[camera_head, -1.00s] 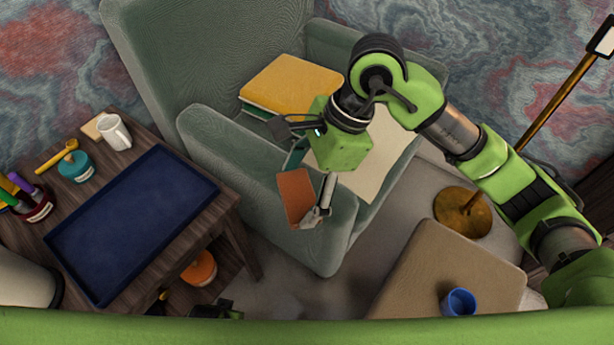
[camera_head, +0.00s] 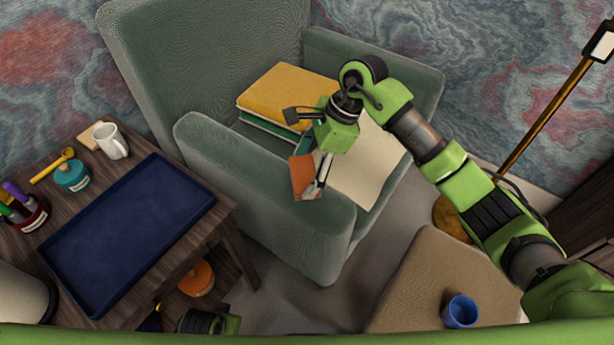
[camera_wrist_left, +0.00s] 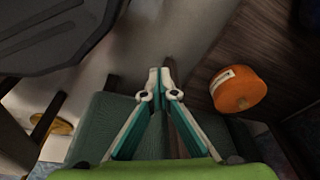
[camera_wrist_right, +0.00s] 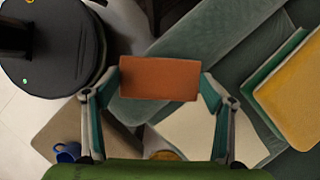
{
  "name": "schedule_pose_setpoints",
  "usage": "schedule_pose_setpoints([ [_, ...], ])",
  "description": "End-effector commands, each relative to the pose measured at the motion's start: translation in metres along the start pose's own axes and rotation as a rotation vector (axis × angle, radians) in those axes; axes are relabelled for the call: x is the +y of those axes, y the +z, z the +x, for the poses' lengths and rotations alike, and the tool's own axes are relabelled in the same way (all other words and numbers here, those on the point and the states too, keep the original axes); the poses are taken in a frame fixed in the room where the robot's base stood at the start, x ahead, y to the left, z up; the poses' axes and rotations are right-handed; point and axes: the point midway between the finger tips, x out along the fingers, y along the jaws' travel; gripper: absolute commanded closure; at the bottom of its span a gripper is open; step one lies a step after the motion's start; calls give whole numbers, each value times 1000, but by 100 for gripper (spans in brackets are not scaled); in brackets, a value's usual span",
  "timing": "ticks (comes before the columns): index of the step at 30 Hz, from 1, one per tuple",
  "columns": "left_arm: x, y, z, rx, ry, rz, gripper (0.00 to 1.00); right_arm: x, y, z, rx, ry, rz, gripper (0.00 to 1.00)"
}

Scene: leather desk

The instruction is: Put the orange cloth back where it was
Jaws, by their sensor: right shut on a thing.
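The orange cloth (camera_head: 302,178) is a flat, folded rectangle. My right gripper (camera_head: 317,184) is shut on it and holds it above the near armrest of the green armchair (camera_head: 265,195). In the right wrist view the cloth (camera_wrist_right: 159,78) spans between the two fingertips, with the armrest behind it. My left gripper (camera_wrist_left: 160,76) has its fingertips together with nothing between them. In the head view only part of my left arm shows at the bottom edge.
The armchair seat bears a yellow book (camera_head: 290,92) on a green one and a cream sheet (camera_head: 365,175). On the left, a wooden table holds a blue tray (camera_head: 130,230), empty, and a white mug (camera_head: 110,140). An orange jar (camera_head: 197,278) is below. A blue cup (camera_head: 460,312) stands on the ottoman (camera_head: 435,275).

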Motion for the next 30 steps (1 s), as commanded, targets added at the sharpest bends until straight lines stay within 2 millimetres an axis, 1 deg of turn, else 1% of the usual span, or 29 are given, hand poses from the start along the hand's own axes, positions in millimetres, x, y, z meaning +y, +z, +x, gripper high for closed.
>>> schedule_pose_setpoints([
  [5, 0, -2, -2, 1, -1, 0, 100, -6, -6, 8, -1, 2, 2, 41],
  [9, -1, -6, -6, 7, -1, -1, 100, -5, -14, 28, -2, 5, 1, 41],
  [12, -1, -7, -9, 5, -1, -1, 100, -6, -17, 35, -2, 2, 0, 41],
  [22, -1, -7, -9, 4, -2, -1, 100, -6, -18, 36, 0, 0, -1, 41],
  [26, -1, -10, -13, 10, -1, -1, 100, -6, -18, 37, 0, 0, -1, 41],
  [27, -1, -11, -15, 12, -1, -2, 100, -6, -18, 36, 0, 0, -1, 14],
  [28, -1, -12, -16, 13, -1, -2, 100, -6, -18, 36, 0, 0, -1, 7],
  [30, -1, -12, -17, 14, -1, -2, 100, -6, -18, 36, 0, 0, -1, 7],
])
